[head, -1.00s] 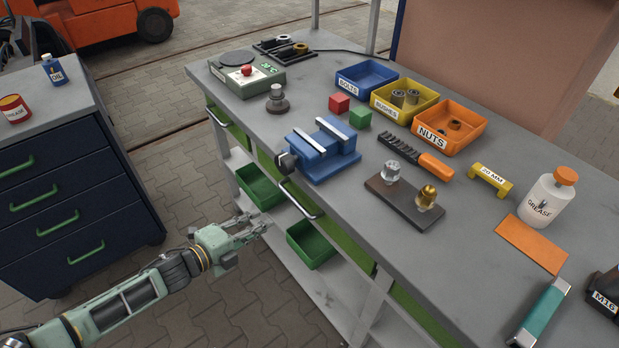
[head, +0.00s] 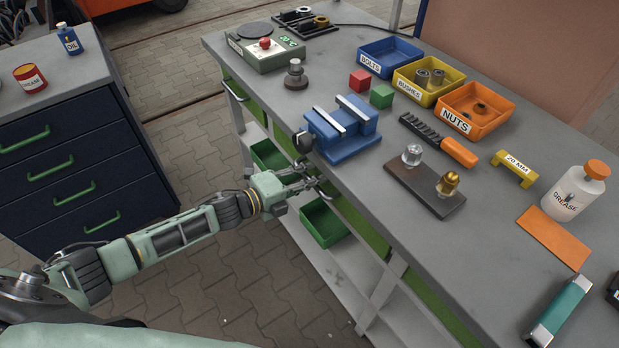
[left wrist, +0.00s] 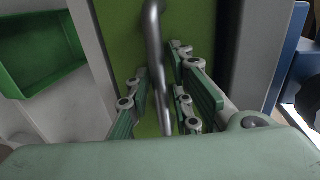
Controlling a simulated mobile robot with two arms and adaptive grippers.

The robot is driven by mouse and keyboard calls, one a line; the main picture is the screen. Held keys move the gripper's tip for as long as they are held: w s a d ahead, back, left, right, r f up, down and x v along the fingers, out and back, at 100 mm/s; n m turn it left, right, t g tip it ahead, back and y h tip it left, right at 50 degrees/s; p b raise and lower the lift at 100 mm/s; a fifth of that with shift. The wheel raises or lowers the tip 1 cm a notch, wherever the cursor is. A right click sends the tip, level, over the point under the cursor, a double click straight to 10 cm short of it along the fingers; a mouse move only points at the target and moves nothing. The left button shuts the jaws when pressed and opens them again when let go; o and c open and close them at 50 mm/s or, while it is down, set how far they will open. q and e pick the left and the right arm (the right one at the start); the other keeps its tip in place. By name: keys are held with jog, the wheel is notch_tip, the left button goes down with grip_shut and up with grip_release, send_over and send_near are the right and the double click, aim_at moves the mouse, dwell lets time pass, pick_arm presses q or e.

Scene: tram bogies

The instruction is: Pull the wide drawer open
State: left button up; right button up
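The green drawer front (left wrist: 121,30) with its grey bar handle (left wrist: 153,40) fills the middle of the left wrist view. In the head view, this green front (head: 358,219) shows under the bench top's near edge, and the handle is partly hidden by my gripper. The drawer looks closed. My left gripper (head: 303,181) is at the handle; in the left wrist view its fingers (left wrist: 165,92) are apart, one on each side of the bar, with gaps showing. My right gripper is not in view.
A grey workbench (head: 470,240) carries a blue vise (head: 343,132) just above the handle. Green bins (head: 325,224) sit on the shelf below. A dark blue drawer cabinet (head: 75,160) stands at the left, with paved floor (head: 190,150) between it and the bench.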

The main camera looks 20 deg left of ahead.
pick_arm(q)
jog(key=shift+c, duration=0.6)
grip_shut()
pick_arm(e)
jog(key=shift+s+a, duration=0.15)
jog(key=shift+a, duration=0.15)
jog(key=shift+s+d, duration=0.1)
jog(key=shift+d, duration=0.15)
pick_arm(q)
jog(key=shift+s+a, duration=0.1)
jog(key=shift+s+a, duration=0.15)
jog(key=shift+a, duration=0.05)
jog(key=f+p+v, duration=0.2)
jog(key=v, duration=0.9)
jog(key=s+f+p+v, duration=0.1)
jog(key=f+p+v, duration=0.1)
jog(key=v, duration=0.9)
jog(key=shift+s+a+f, duration=0.3)
jog(key=shift+a+f, duration=0.1)
jog(key=shift+a, duration=0.1)
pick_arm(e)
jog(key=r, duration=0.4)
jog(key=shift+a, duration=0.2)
